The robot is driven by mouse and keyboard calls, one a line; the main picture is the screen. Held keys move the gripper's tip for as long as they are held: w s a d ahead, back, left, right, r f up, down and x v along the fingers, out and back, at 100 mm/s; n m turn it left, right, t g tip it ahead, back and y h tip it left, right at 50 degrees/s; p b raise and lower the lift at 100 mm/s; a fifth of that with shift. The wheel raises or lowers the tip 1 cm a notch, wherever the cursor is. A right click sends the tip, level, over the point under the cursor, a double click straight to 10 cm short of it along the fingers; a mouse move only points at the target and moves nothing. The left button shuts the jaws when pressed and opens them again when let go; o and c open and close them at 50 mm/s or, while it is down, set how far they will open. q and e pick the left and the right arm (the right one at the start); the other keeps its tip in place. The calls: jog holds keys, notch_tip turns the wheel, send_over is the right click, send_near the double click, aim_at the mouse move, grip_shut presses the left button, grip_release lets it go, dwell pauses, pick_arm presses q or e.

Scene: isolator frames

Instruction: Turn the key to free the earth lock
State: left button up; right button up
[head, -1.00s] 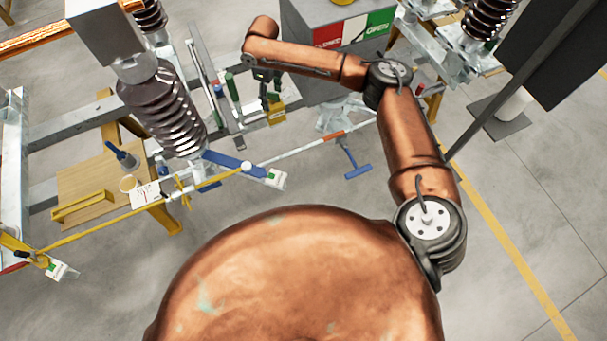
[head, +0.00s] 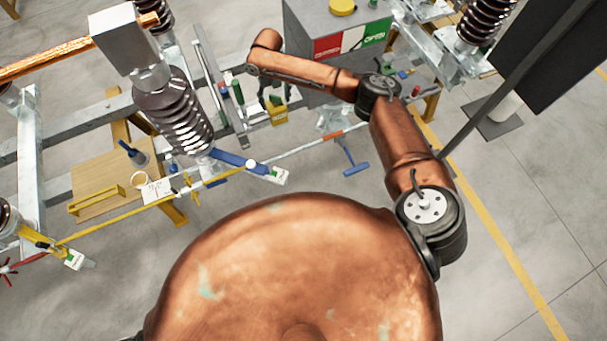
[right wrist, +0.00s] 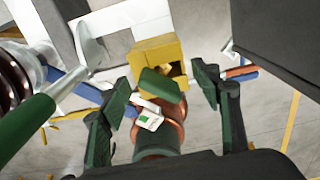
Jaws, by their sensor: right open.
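A yellow lock box (right wrist: 160,57) with a dark opening shows at the top middle of the right wrist view. A dark green key-like piece (right wrist: 159,85) is in front of its lower face. My right gripper (right wrist: 162,88) is open, with one dark finger on each side of the green piece and visible gaps to both. In the head view the yellow lock box (head: 278,116) hangs just below my right gripper (head: 268,98). Whether the key is seated in the box is unclear. My left gripper is out of view.
A grey cabinet (head: 327,47) with red and green panels stands behind the lock. A brown ribbed insulator (head: 178,110) and a blue lever (head: 234,160) are to its left. A green-handled rod (right wrist: 28,130) slants close by on the left.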

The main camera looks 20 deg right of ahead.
notch_tip(320, 180, up, 10)
jog(key=p, duration=0.6)
jog(key=shift+r, duration=0.25)
jog(key=s+a+f+m+y, duration=0.1)
jog(key=s+a+f+m, duration=0.25)
jog(key=s+f, duration=0.2)
jog(key=s+a+f+m+t+y, duration=0.1)
jog(key=s+a+f+m, duration=0.1)
jog(key=s+f+m, duration=0.4)
jog(key=s+a+f+m+y, duration=0.1)
jog(key=s+a+f+m, duration=0.25)
jog(key=s, duration=0.35)
jog(key=s+d+f+m+t+b, duration=0.1)
jog(key=s+d+f+m+b, duration=0.1)
jog(key=d+f+m, duration=0.3)
jog(key=s+d+f+m+b, duration=0.2)
jog(key=f+m, duration=0.4)
jog(key=f, duration=0.7)
jog(key=s+d, duration=0.1)
jog(key=d, duration=0.1)
jog(key=shift+d+t, duration=0.4)
